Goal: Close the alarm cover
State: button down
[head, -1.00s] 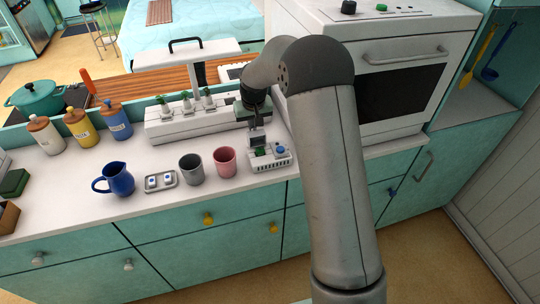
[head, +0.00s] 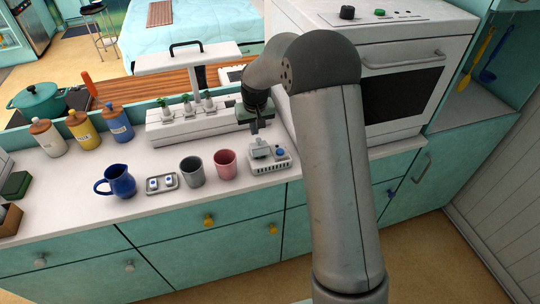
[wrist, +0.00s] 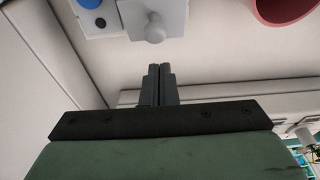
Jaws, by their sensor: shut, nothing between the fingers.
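The alarm box (head: 270,166) is a small pale unit with a slotted front, on the counter right of the pink cup. Its grey cover (head: 260,151) lies down over the left part, hiding the green button. A blue button (head: 281,152) shows beside it. In the wrist view the cover (wrist: 172,18) has a round knob and sits next to the blue button (wrist: 88,3). My gripper (head: 254,130) is above and behind the cover, pointing down. Its fingers (wrist: 159,70) are together and empty, apart from the knob in the wrist view.
The pink cup (head: 225,163), grey cup (head: 192,171) and a two-button tray (head: 162,183) stand left of the alarm box. A white planter (head: 190,125) with small plants is behind. The oven (head: 400,75) is to the right.

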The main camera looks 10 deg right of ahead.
jog(key=shift+r+p, duration=1.3)
jog(key=shift+r, duration=1.3)
